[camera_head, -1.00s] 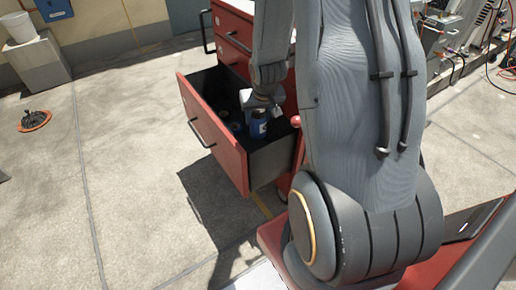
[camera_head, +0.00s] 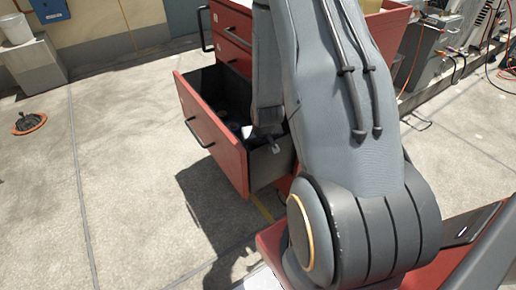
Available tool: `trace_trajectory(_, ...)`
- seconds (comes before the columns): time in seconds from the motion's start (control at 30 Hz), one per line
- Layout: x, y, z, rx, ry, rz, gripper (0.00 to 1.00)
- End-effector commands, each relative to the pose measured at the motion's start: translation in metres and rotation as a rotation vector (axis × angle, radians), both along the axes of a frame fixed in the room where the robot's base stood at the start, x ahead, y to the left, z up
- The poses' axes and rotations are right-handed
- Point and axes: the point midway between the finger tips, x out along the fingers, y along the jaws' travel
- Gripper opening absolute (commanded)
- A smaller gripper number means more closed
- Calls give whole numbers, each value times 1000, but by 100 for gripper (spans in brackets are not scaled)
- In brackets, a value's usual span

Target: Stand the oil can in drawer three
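The open red drawer (camera_head: 213,138) of the red cabinet has a dark inside. My gripper (camera_head: 270,142) is low at the drawer's right side, mostly hidden by my own arm, so its fingers cannot be made out. A dark round thing (camera_head: 233,128) sits further left in the drawer.
Closed drawers with black handles (camera_head: 238,42) are above the open one. An orange-rimmed dark thing (camera_head: 29,122) lies on the concrete floor at left. A white bucket (camera_head: 15,29) stands on a block. Grey units with cables (camera_head: 428,52) stand at the right.

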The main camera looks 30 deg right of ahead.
Motion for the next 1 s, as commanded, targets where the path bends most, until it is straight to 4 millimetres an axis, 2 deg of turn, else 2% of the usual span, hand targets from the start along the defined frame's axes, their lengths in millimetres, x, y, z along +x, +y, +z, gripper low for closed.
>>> trace_trajectory(0.33, 0, 0, -3, 0, -1, 0, 14)
trace_trajectory(0.37, 0, 0, -4, 0, 0, 0, 47)
trace_trajectory(0.47, 0, 0, -3, 0, 0, 0, 64)
trace_trajectory(0.8, 0, 0, -1, 0, -1, 0, 64)
trace_trajectory(1.0, -8, 2, 23, -1, -3, 0, 64)
